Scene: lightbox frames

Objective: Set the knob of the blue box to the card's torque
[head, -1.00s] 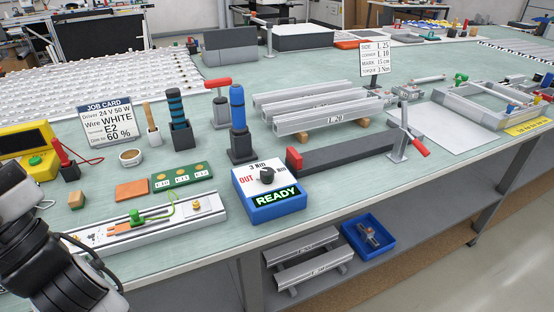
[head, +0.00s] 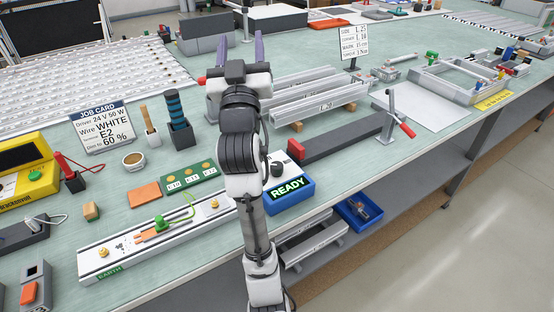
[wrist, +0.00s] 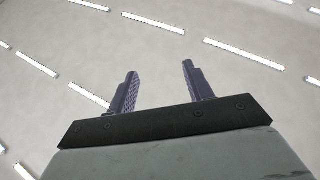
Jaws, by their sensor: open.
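The blue box (head: 293,198) sits near the bench's front edge with a green READY display and a dark round knob (head: 277,168) on its white top. My arm stands in front of its left side and hides much of its dial, so the knob's setting cannot be read now. The torque card (head: 352,40) is a white sign on a post at the back; its last line appears to read 3 Nm. My gripper (head: 246,40) is raised above the bench, fingers apart and empty. In the wrist view my gripper (wrist: 157,88) points at the ceiling lights.
Aluminium profiles (head: 312,100), a dark bar with a red end (head: 335,140) and a red-handled clamp (head: 392,118) lie right of my arm.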

